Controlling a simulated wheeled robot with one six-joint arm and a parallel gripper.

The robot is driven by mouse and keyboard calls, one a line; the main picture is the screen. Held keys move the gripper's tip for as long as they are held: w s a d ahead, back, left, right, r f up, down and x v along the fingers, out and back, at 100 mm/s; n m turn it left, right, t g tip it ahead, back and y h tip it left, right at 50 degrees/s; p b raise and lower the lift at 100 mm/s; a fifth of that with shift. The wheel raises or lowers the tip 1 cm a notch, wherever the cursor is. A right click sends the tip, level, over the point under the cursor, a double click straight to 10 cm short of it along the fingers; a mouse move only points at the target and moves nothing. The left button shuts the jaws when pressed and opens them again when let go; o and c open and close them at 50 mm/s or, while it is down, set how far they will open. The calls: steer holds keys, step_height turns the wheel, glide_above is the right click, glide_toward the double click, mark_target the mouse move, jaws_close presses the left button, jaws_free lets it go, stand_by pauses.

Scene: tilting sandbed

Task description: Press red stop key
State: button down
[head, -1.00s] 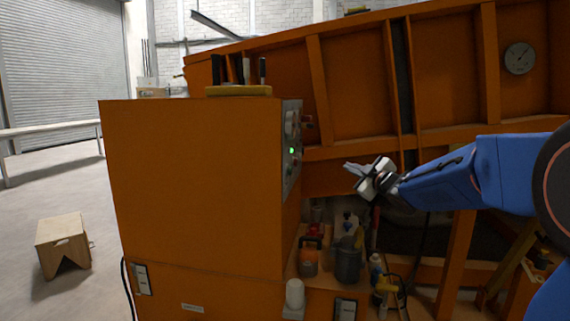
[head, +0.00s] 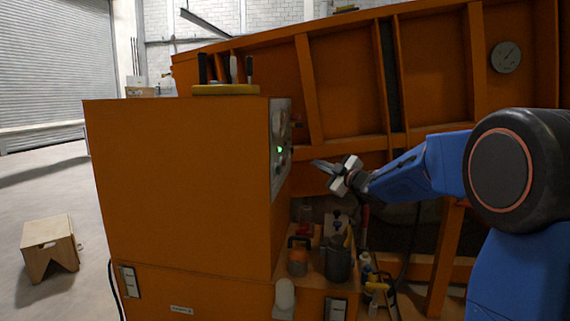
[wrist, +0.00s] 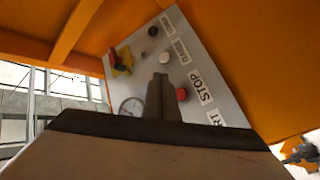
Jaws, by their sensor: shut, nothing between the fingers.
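The red stop key (wrist: 181,94) shows in the wrist view as a round red button beside the STOP label (wrist: 201,87) on a grey control panel (wrist: 225,95). In the head view the panel (head: 280,122) is seen edge-on at the right side of the orange cabinet, with a green light (head: 279,150); I cannot pick out the stop key there. My gripper (head: 318,164) is shut and empty, to the right of the panel and apart from it. In the wrist view my gripper's fingers (wrist: 161,80) point at the panel, their tips just left of the red key and partly near its edge.
The orange cabinet (head: 180,190) fills the left middle. A red-and-yellow switch (wrist: 120,62) and other knobs sit on the panel. A shelf below my gripper holds an orange lantern-like can (head: 298,256) and a dark jug (head: 338,262). The orange ribbed sandbed wall (head: 350,85) stands behind.

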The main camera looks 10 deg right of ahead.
steer(key=w+a, duration=0.2)
steer(key=a, duration=0.5)
steer(key=shift+w, duration=0.2)
steer(key=shift+a, duration=0.2)
stand_by(1.8)
steer(key=shift+w+a, duration=0.1)
steer(key=shift+a, duration=0.2)
steer(key=shift+w+a, duration=0.15)
steer(key=shift+a, duration=0.3)
stand_by(0.9)
stand_by(0.4)
steer(key=shift+s+d, duration=0.3)
steer(key=shift+d, duration=0.55)
steer(key=d, duration=0.1)
steer(key=s+d, duration=0.1)
steer(key=d, duration=0.2)
steer(key=shift+s+d, duration=0.25)
steer(key=shift+d, duration=0.1)
